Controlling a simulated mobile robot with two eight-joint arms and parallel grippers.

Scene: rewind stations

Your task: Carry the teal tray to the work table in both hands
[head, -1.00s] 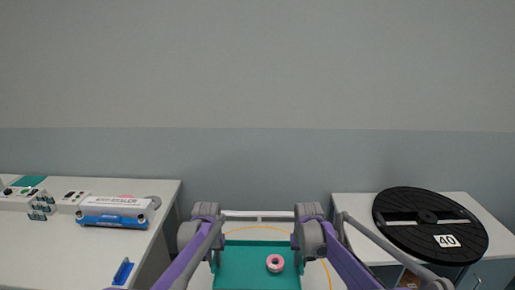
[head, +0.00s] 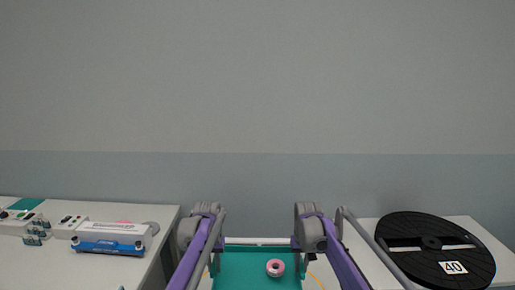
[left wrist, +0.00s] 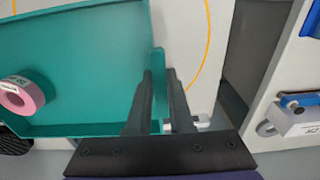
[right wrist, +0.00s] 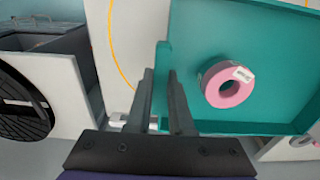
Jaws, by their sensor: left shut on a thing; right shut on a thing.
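The teal tray (head: 240,268) is held between my two arms at the bottom middle of the head view. A pink ring-shaped roll (head: 275,268) lies in it, right of its middle. In the left wrist view my left gripper (left wrist: 162,85) is shut on the tray's side wall (left wrist: 158,70). In the right wrist view my right gripper (right wrist: 160,85) is shut on the opposite wall (right wrist: 163,62). The roll also shows in the right wrist view (right wrist: 228,82) and the left wrist view (left wrist: 22,95). In the head view my forearms partly hide the jaws.
A grey table (head: 100,270) at left bears a blue and white device (head: 110,238) and small boxes. A white table (head: 362,240) at right bears a large black reel (head: 430,235) marked 40. A plain wall stands behind.

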